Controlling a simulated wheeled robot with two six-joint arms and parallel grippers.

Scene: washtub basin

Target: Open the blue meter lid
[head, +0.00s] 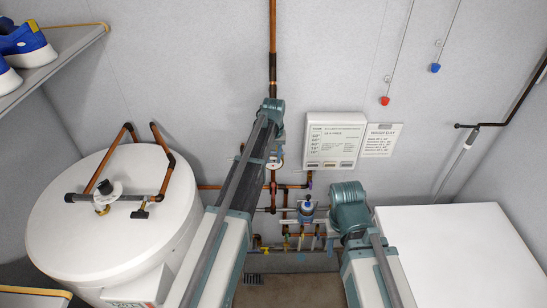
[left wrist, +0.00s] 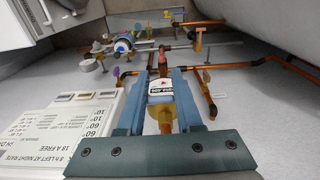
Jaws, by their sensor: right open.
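The meter with a blue lid (head: 307,207) sits low on the pipework in the head view. In the left wrist view its blue-and-white round body (left wrist: 123,44) shows farther off, at upper left. My left gripper (left wrist: 163,76) has its two blue fingers on either side of a white-faced dial on a brass fitting (left wrist: 162,88), apart from the blue lid. Whether the fingers touch this dial is unclear. In the head view my left arm partly covers the dial (head: 277,161). My right gripper (head: 336,231) is open, just right of the blue-lidded meter; its fingertips are mostly hidden.
Copper pipes (head: 273,40) and small valves crowd the wall. A white notice box (head: 335,141) hangs right of the left gripper. A round white tank (head: 75,215) stands left, a white cabinet (head: 460,255) right. Two pull cords with red (head: 385,101) and blue (head: 435,68) ends hang above.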

